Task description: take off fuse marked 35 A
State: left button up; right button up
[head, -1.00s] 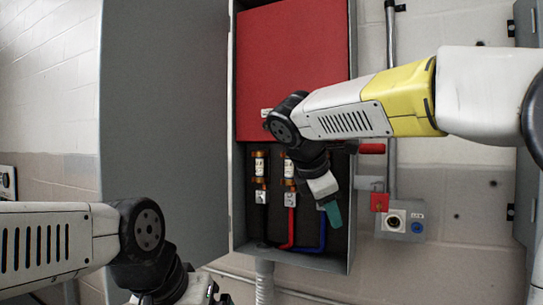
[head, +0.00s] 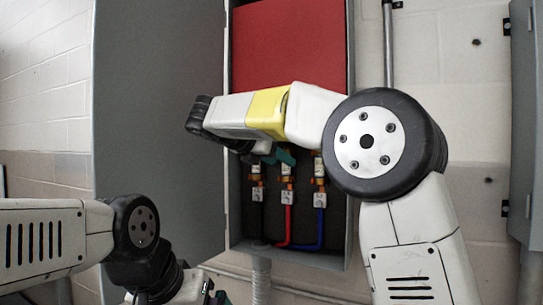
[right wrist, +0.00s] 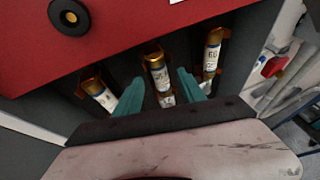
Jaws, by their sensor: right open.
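Three brown-capped fuses with pale labels sit in a row in the grey cabinet. In the right wrist view they are the left fuse (right wrist: 98,92), the middle fuse (right wrist: 157,72) and the right fuse (right wrist: 212,52). The label print is too small to tell which is 35 A. My right gripper (right wrist: 160,92) is open and empty, its teal fingers on either side of the middle fuse's line, apart from it. In the head view the right gripper (head: 275,155) is in front of the fuse row, partly hidden by my arm. My left gripper (head: 214,296) is at the bottom edge, mostly cut off.
A red panel (head: 290,45) covers the cabinet's upper part, with a black-ringed brass knob (right wrist: 69,17). The open grey door (head: 160,110) stands to the left. Black, red and blue cables (head: 320,225) run below the fuses. A grey conduit (head: 389,45) runs up the wall.

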jog(key=shift+x, duration=0.9)
jog(key=shift+c, duration=0.4)
grip_shut()
